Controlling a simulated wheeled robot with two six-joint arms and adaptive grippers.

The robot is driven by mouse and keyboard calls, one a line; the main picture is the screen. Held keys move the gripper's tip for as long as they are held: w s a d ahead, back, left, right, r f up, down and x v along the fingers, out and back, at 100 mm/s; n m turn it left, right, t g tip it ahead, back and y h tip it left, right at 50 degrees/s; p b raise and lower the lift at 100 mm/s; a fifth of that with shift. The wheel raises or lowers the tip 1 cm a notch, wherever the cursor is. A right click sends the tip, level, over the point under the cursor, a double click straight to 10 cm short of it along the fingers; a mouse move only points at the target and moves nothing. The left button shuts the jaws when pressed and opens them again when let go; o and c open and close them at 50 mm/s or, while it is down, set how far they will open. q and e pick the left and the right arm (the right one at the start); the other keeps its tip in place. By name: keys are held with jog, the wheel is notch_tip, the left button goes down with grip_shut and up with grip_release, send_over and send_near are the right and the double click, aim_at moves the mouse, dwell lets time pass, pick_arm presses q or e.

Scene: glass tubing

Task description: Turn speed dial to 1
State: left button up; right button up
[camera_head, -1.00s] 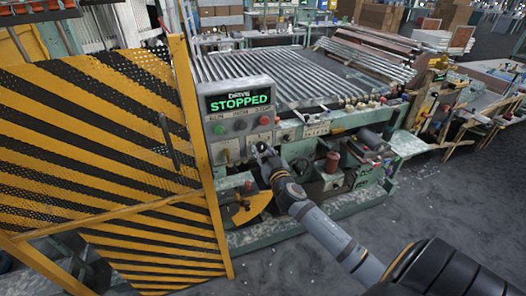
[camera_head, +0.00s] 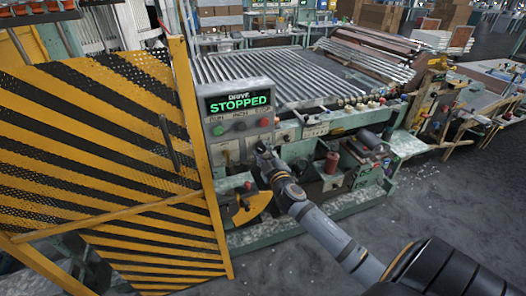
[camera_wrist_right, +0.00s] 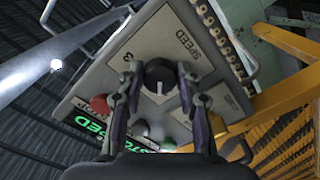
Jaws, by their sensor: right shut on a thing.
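The control panel (camera_head: 238,103) shows a green "STOPPED" display and buttons above its lower part. The speed dial (camera_wrist_right: 159,71) is a round black knob with a pale pointer line, seen in the right wrist view beside a "SPEED" label and a "3". The pointer runs toward the bottom of that view. My right gripper (camera_wrist_right: 159,80) has its two fingers on either side of the knob and is shut on it. In the head view my right gripper (camera_head: 264,158) is at the panel's lower right and hides the dial. My left gripper is not in view.
A yellow-and-black striped guard gate (camera_head: 95,130) stands close to the left of the panel. The roller bed (camera_head: 275,75) lies behind it. A green machine frame with knobs and a red cylinder (camera_head: 331,162) extends to the right. The grey floor (camera_head: 400,215) is open in front.

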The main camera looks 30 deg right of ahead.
jog(key=shift+n, duration=1.4)
jog(key=o, duration=1.2)
jog(key=shift+c, duration=0.2)
jog(key=shift+s+a, duration=0.1)
jog(key=shift+s, duration=0.35)
jog(key=v, duration=1.1)
